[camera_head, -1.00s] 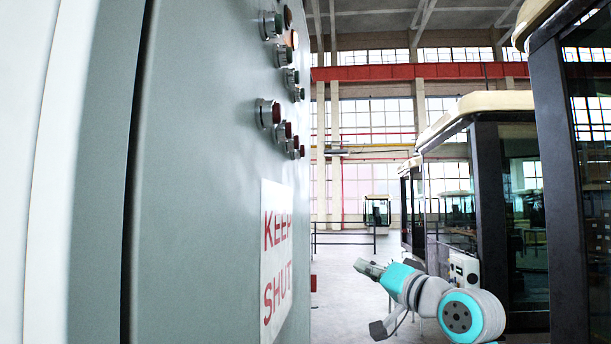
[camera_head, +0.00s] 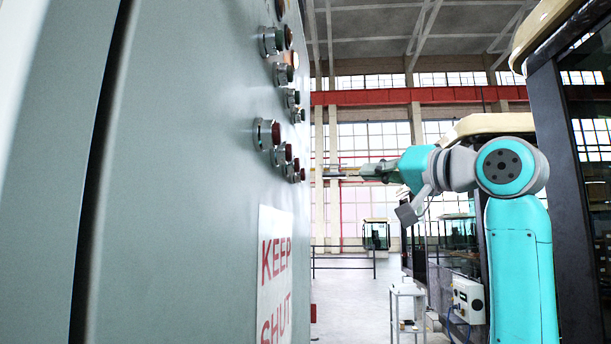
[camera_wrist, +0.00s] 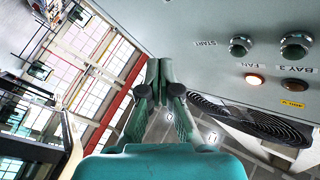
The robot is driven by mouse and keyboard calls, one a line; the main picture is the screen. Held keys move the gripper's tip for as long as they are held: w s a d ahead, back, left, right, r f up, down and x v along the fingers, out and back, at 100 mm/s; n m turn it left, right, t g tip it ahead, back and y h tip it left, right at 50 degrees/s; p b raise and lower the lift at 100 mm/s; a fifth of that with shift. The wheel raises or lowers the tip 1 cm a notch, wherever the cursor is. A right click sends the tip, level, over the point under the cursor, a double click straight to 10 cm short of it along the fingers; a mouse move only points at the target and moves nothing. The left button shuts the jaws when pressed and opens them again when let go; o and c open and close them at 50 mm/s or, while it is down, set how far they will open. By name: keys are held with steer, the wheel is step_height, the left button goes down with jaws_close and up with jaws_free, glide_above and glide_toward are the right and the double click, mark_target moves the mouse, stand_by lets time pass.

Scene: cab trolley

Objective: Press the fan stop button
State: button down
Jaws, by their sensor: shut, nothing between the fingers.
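In the head view, red buttons sit in a slanting lower row on the grey cabinet: a near one (camera_head: 268,133), a middle one (camera_head: 283,154) and a far one (camera_head: 297,170). I cannot read which is the fan stop. My gripper (camera_head: 328,173) points left toward the panel at about the far red button's height, with a small gap showing in the picture. In the wrist view my gripper's fingers (camera_wrist: 160,68) are shut and empty. A FAN label (camera_wrist: 262,65) lies between a green button (camera_wrist: 240,45) and a lit orange lamp (camera_wrist: 254,79); no red button shows there.
A KEEP SHUT sign (camera_head: 274,270) is on the cabinet below the buttons. A cab (camera_head: 570,130) stands at right, a small trolley (camera_head: 407,292) on the floor.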

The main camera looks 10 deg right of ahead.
stand_by(0.3)
steer(key=w+a, duration=0.2)
steer(key=a, duration=0.6)
steer(key=shift+w+a, duration=0.15)
steer(key=shift+w, duration=0.2)
steer(key=shift+a, duration=0.2)
stand_by(1.2)
steer(key=shift+w+a, duration=0.15)
steer(key=shift+a, duration=0.05)
steer(key=shift+w+a, duration=0.1)
steer(key=shift+a, duration=0.3)
stand_by(0.8)
steer(key=shift+d, duration=0.1)
steer(key=shift+s+d, duration=0.25)
steer(key=shift+d, duration=0.4)
steer(key=shift+s+d, duration=0.25)
steer(key=shift+d, duration=0.55)
steer(key=shift+s+d, duration=0.25)
steer(key=shift+d, duration=0.55)
steer(key=shift+s+d, duration=0.25)
steer(key=shift+d, duration=0.55)
